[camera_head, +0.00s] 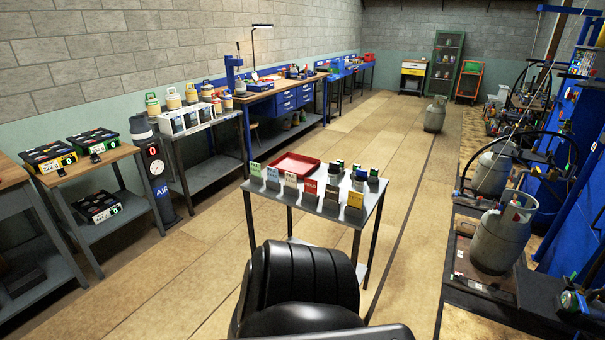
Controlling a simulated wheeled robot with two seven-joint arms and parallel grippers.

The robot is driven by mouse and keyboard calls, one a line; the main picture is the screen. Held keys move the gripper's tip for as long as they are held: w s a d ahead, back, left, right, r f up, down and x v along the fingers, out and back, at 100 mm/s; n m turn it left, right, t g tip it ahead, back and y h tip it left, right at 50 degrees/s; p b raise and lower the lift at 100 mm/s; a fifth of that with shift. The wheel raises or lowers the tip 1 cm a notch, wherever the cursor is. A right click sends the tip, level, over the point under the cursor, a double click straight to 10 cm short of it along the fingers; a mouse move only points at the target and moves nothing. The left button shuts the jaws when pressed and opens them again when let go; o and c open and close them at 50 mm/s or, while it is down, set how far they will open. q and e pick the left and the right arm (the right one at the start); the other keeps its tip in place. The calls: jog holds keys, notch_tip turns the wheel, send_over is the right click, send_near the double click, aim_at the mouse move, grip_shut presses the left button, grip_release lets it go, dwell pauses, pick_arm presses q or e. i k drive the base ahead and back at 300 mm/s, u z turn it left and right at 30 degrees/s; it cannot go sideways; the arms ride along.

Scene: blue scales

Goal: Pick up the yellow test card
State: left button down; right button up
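A row of small upright cards in dark holders stands along the front edge of a small grey table (262,196). The yellow card (355,199) is at the right end of the row, near the table's front right corner. Its lettering is too small to read. To its left are an olive-green card (332,193), a red card (310,186) and several paler cards, with a green card (255,169) at the left end. Neither of my grippers is in view.
A red tray (295,166) and several small dark items (359,175) sit behind the cards. Workbenches line the left wall. Grey gas cylinders (500,238) stand on the right. Open floor (410,210) lies right of the table.

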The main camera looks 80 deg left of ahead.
aim_at(354, 199)
jog(key=u, duration=2.65)
jog(key=k, duration=0.5)
jog(key=z, duration=0.05)
jog(key=i, duration=0.85)
jog(key=z, duration=0.65)
jog(key=i, duration=0.9)
